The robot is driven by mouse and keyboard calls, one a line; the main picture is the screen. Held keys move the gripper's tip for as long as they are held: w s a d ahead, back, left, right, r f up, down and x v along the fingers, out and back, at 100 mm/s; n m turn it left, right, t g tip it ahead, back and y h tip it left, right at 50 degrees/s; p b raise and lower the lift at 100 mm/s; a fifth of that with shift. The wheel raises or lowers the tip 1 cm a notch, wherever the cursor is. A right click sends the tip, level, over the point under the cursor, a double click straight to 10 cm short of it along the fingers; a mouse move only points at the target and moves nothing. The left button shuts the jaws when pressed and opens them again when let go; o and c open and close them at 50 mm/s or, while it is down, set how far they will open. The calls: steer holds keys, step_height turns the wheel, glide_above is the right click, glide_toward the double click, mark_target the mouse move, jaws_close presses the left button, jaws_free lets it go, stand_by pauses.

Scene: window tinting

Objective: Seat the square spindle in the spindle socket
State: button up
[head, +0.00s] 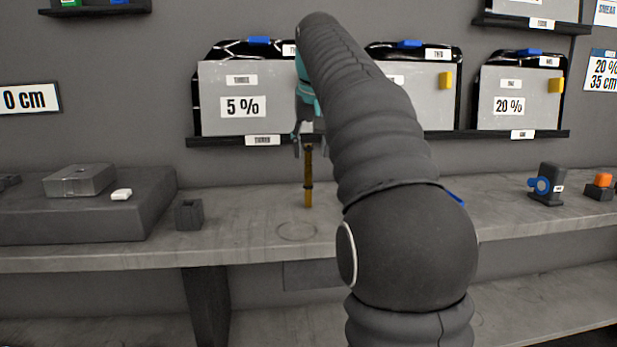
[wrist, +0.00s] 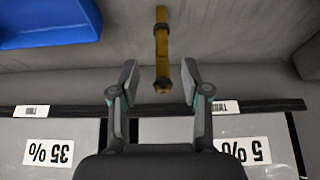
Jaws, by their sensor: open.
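The square spindle (head: 308,180) is a slim brass-coloured bar with a dark band. It stands upright at the bench's back, below my gripper (head: 308,140). In the wrist view the spindle (wrist: 162,42) lies centred, its near end showing between the two spread fingertips of my gripper (wrist: 158,78). Gaps show on both sides, and my gripper is open and empty. A small dark block (head: 189,214) with a recess stands on the bench to the left; it looks like the spindle socket, but I cannot be sure. What supports the spindle's foot is unclear.
A raised dark platform (head: 80,212) holds a grey block (head: 79,180) and a white piece (head: 121,194). Film panels stand on a wall ledge (head: 230,141) behind. A blue tray (wrist: 45,25) is near the spindle. Bench space between dark block and spindle is clear, with a faint circle (head: 297,231).

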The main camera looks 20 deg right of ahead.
mark_target(309, 159)
steer(key=shift+w+x, duration=0.2)
steer(key=shift+x, duration=1.4)
steer(key=shift+w+x, duration=0.15)
steer(key=shift+x, duration=1.4)
steer(key=shift+r, duration=0.15)
jaws_close()
